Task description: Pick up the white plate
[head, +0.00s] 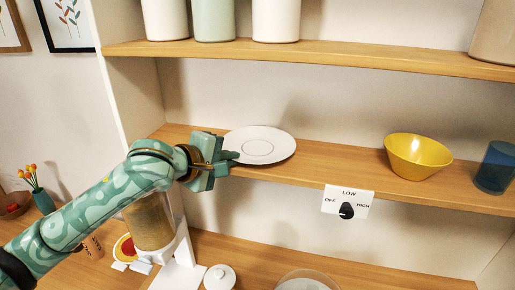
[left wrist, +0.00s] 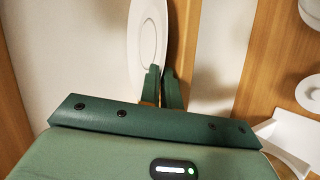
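The white plate (head: 262,143) is round with a ring in its middle, at the left part of the middle shelf; I cannot tell whether it touches the shelf. My left gripper (head: 232,156) is at its left rim. In the left wrist view the plate (left wrist: 147,35) shows nearly edge-on, and the two green fingers of my left gripper (left wrist: 163,75) are close together, one on each face of its rim. They look shut on the rim, and part of the rim is hidden behind a finger. My right gripper is not in view.
The middle shelf (head: 330,173) also holds a yellow bowl (head: 418,156) and a blue cup (head: 495,168) to the right. Canisters stand on the upper shelf (head: 360,57). A dial sign (head: 347,202) is at the shelf's front. Below are a white-based appliance (head: 181,262) and a white lid (head: 219,277).

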